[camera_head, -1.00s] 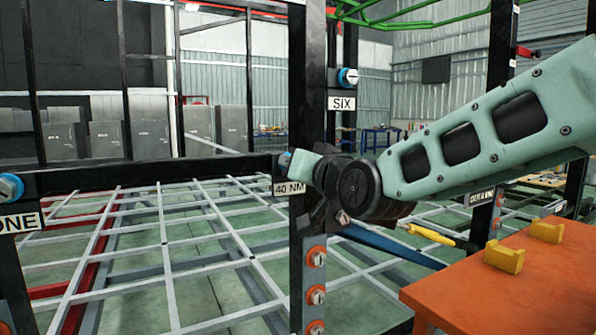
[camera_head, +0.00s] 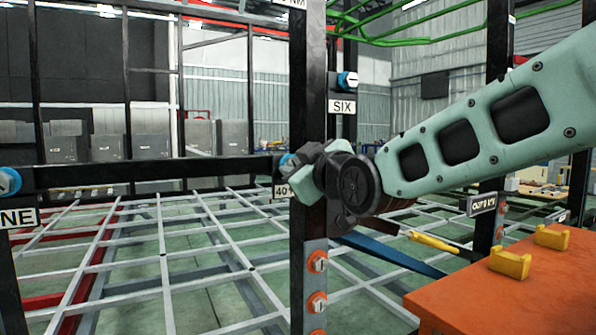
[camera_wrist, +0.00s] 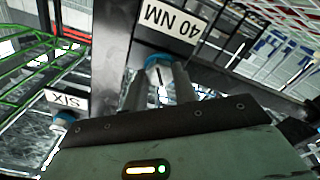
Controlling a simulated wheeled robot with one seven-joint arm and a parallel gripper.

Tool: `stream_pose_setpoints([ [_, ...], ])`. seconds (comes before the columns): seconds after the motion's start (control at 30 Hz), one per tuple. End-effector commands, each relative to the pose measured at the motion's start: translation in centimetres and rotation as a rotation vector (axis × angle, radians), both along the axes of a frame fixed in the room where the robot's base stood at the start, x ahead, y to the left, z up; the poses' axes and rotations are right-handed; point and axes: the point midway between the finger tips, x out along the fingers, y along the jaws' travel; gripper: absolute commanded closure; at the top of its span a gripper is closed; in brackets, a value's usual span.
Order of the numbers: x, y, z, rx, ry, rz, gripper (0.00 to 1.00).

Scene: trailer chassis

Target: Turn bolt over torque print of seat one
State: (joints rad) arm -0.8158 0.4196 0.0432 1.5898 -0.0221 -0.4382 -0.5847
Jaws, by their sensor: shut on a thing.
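A blue-collared bolt (camera_head: 287,160) sits on the dark post, just above the white "40 NM" print (camera_head: 282,191). In the wrist view the print (camera_wrist: 172,20) appears upside down, and the blue bolt (camera_wrist: 158,61) lies between my gripper's two fingers. My gripper (camera_wrist: 160,84) is shut on this bolt. In the head view my gripper's body hides part of the print and the fingertips. The "ONE" print (camera_head: 18,217) is at the far left, cut by the picture edge, with another blue bolt (camera_head: 8,181) above it.
A "SIX" print (camera_head: 342,106) with a blue bolt (camera_head: 347,80) is on a post behind. Several orange bolts (camera_head: 317,261) run down the near post. An orange table (camera_head: 500,300) with yellow holders (camera_head: 510,263) is at the lower right.

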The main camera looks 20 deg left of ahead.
Motion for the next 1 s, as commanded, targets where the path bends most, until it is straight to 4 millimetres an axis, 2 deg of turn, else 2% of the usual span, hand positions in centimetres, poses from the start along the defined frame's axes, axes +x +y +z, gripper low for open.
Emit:
stream_pose_setpoints([
  [0.43,0.07,0.02,0.05,-0.157,-0.189,-0.002,0.96],
  [1.0,0.12,-0.03,0.09,-0.185,-0.219,-0.003,0.96],
])
